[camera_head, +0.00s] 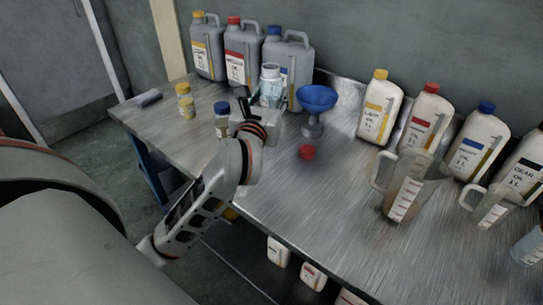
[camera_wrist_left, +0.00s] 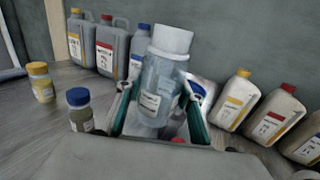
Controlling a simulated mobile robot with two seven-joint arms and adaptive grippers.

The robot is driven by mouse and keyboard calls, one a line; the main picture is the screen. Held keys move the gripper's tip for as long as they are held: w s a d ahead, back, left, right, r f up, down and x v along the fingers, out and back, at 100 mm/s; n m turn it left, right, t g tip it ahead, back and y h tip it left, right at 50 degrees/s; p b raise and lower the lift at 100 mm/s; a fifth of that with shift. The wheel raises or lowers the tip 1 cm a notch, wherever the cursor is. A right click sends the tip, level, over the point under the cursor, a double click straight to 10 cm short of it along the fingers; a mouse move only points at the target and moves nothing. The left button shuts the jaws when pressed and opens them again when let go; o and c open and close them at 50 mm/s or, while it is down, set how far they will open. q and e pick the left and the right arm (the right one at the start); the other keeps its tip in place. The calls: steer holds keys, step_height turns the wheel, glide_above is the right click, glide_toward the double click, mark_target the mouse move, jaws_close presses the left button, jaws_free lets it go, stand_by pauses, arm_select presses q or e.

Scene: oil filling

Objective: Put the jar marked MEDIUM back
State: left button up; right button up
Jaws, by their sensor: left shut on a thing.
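A clear jar with a pale label and a whitish top (camera_head: 271,88) is between the fingers of my left gripper (camera_head: 262,108). In the left wrist view the jar (camera_wrist_left: 158,88) stands slightly tilted between the two green-edged fingers (camera_wrist_left: 157,105). The label's writing is too small to read, and I cannot tell whether the jar's base touches the table. A red cap (camera_head: 307,153) lies on the table to the right of the gripper. My right gripper is not in view.
Grey canisters (camera_head: 245,55) stand at the back left of the metal table (camera_head: 290,215). A blue funnel (camera_head: 317,97) stands right of the held jar. White oil bottles (camera_head: 378,108) line the back right, with clear measuring jugs (camera_head: 405,190) before them. The table's front middle is clear.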

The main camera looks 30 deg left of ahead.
arm_select(q)
step_height(320, 180, down, 18)
steer(key=b, duration=0.5)
steer(key=shift+r, duration=0.15)
steer(key=o, duration=1.2)
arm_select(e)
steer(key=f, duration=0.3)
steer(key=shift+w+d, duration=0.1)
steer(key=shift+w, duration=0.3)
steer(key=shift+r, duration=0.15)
